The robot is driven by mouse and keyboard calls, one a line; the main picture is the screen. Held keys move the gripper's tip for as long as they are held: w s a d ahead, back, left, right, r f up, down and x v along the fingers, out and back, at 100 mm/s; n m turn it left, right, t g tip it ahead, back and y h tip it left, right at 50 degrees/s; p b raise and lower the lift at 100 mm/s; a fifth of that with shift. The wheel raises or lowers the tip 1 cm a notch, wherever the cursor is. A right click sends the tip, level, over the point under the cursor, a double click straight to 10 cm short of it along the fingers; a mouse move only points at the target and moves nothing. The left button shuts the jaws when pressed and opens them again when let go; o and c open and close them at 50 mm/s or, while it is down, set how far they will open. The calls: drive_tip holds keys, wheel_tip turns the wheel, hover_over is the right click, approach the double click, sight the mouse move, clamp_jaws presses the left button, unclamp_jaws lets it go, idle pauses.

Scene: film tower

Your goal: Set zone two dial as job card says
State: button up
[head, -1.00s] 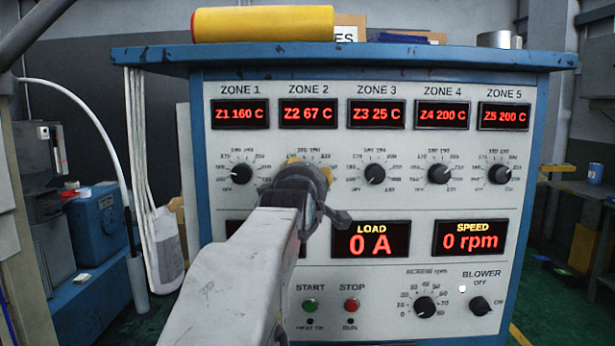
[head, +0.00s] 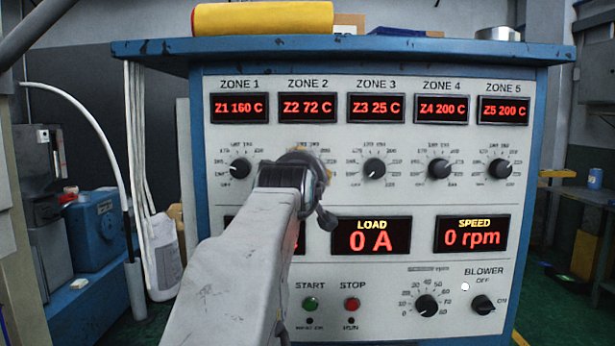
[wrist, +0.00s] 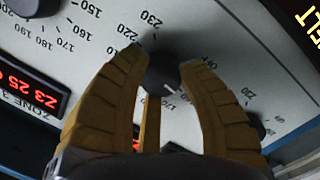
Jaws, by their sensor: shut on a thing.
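The zone two dial is hidden behind my wrist in the head view. Its display (head: 308,108) above reads Z2 72 C. In the wrist view my yellow-fingered gripper (wrist: 163,62) is shut on a dark dial knob (wrist: 163,74), one finger on each side. A pale pointer mark shows on the knob's lower edge, and OFF, 220 and 230 are printed around it. The exact setting cannot be read. No legible job card is in view.
Neighbouring zone one (head: 240,169) and zone three (head: 374,167) dials flank my wrist. START (head: 310,304) and STOP (head: 352,304) buttons sit below, right of my arm. A yellow roll (head: 262,17) lies on the cabinet top (head: 450,48).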

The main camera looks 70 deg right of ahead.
drive_tip(key=shift+m, duration=0.6)
drive_tip(key=shift+b, duration=0.3)
drive_tip(key=o, duration=1.2)
drive_tip(key=shift+w, duration=0.1)
drive_tip(key=v, duration=1.2)
drive_tip(key=shift+r, duration=0.15)
